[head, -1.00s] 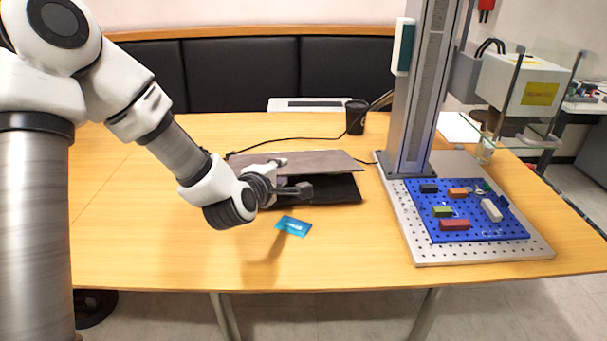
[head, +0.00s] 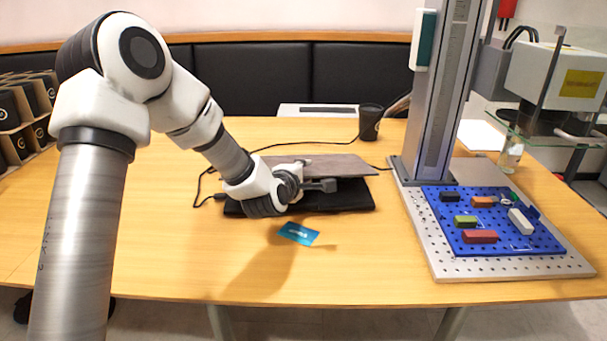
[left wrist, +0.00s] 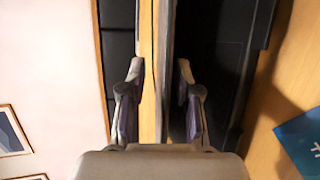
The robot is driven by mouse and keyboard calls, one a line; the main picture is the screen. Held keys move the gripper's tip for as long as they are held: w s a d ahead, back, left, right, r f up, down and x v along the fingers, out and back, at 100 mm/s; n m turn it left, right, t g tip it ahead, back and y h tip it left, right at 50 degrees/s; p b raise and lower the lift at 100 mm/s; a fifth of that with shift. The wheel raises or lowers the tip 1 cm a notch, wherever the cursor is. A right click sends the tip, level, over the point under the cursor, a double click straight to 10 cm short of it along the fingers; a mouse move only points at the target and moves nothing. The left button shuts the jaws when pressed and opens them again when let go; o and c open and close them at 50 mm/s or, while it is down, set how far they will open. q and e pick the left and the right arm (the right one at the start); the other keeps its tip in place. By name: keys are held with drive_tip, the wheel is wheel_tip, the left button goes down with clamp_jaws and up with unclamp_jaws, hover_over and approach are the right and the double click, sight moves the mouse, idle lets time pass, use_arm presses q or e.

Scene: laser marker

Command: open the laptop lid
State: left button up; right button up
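The laptop sits on the table with its grey-brown lid (head: 345,163) raised at a low angle above its black base (head: 345,197). The black base (left wrist: 220,70) lies beyond the right finger. My right gripper is not in view.
A blue card (head: 299,233) lies on the table in front of the laptop. The laser marker's column (head: 435,100) and its blue pegboard (head: 465,250) with small blocks stand to the right. A black cup (head: 370,123) is behind. The table's front left is clear.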

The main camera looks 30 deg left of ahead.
use_arm(q)
drive_tip(key=shift+c, duration=0.3)
clamp_jaws()
drive_tip(key=shift+r, duration=0.1)
